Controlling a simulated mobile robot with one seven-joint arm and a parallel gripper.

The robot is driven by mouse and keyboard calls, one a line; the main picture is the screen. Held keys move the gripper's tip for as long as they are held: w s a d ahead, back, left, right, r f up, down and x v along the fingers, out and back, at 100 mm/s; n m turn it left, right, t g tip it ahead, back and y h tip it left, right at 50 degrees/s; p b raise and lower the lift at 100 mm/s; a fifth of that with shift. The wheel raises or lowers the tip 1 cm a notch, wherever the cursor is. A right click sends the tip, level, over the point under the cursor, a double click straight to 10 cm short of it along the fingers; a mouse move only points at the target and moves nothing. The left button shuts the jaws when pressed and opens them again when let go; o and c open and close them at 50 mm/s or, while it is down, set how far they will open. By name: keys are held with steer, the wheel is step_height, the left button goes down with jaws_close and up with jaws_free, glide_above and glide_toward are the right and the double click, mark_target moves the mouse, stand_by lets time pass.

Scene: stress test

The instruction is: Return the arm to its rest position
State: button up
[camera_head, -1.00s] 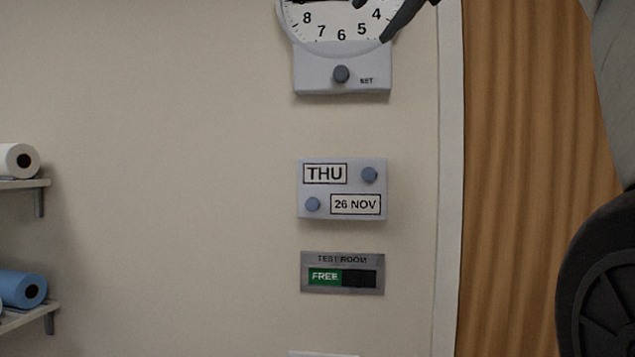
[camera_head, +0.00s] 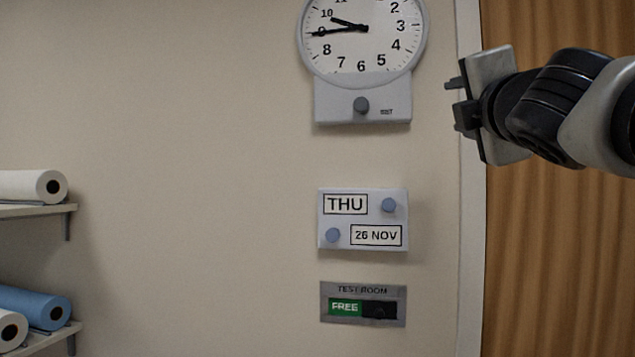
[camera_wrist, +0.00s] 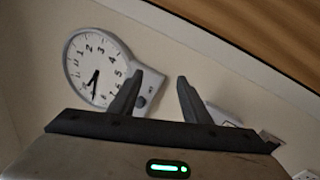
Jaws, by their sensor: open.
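My gripper (camera_head: 457,100) is at the right of the head view, in front of the door frame and pointing left. It is to the right of the wall clock (camera_head: 350,60) and apart from it in the picture. In the wrist view my gripper (camera_wrist: 158,92) shows two dark fingers spread apart with nothing between them.
Below the clock hang a day and date panel (camera_head: 345,222) reading THU 26 NOV and a TEST ROOM sign (camera_head: 363,316) showing FREE. Shelves (camera_head: 35,210) with paper rolls stand at left. A wooden door (camera_head: 540,250) is at right.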

steer(key=s+f+m+g, duration=0.2)
steer(key=f+m+g, duration=0.3)
steer(key=f, duration=0.8)
steer(key=s+f+m+g, duration=0.3)
steer(key=f+m, duration=0.4)
steer(key=f, duration=0.6)
steer(key=s+a+f+m+g+y, duration=0.1)
steer(key=s+a+f+m+g, duration=0.1)
steer(key=s+f, duration=0.2)
steer(key=s+a+f+m+g+p, duration=0.1)
steer(key=s+f, duration=0.4)
steer(key=f, duration=0.5)
steer(key=s+a+f+m+g+y, duration=0.1)
steer(key=s+a+f+m+g, duration=0.3)
steer(key=f, duration=0.3)
steer(key=shift+s+a+f+m+y, duration=0.3)
steer(key=shift+s+a+m, duration=0.1)
steer(key=shift+s+a, duration=0.15)
